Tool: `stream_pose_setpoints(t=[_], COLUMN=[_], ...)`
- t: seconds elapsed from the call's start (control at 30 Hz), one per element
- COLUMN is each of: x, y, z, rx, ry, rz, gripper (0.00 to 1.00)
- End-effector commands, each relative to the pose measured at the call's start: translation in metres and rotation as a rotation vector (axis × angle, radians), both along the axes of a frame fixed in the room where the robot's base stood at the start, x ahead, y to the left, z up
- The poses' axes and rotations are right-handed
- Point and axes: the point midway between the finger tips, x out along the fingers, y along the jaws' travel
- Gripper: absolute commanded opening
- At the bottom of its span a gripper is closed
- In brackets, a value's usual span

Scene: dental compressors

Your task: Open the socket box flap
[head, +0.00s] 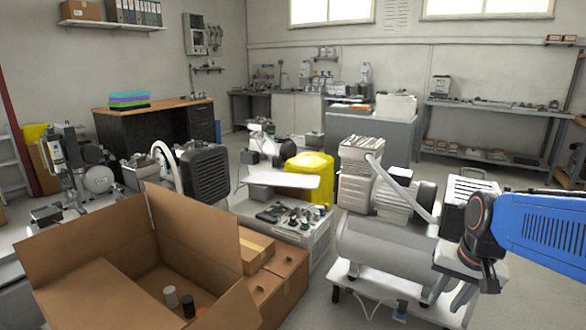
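My gripper (450,294) is at the lower right, at the end of my blue arm, pointing down in front of a wheeled compressor. I cannot clearly make out a socket box with a flap. A grey box (196,34) hangs on the back wall at the upper left, far from my gripper; I cannot tell whether it is the socket box or whether it has a flap.
A compressor with a pale tank (380,252) stands on a low white trolley close to my gripper. An open cardboard box (95,290) fills the lower left, beside closed cartons (284,285). Benches line the back wall. Some bare floor shows at the right.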

Motion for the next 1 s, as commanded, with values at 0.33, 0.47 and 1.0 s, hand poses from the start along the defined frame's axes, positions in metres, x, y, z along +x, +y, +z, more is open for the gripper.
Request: stream_pose_setpoints(t=[0.33,0.47,1.0], x=[-0.071,-0.092,-0.110], y=[0.040,0.048,0.053], z=[0.013,0.013,0.010], rx=[-0.108,-0.141,-0.179], ry=[-0.111,-0.145,-0.168], rz=[0.284,0.368,0.454], gripper=[0.29,0.29,0.00])
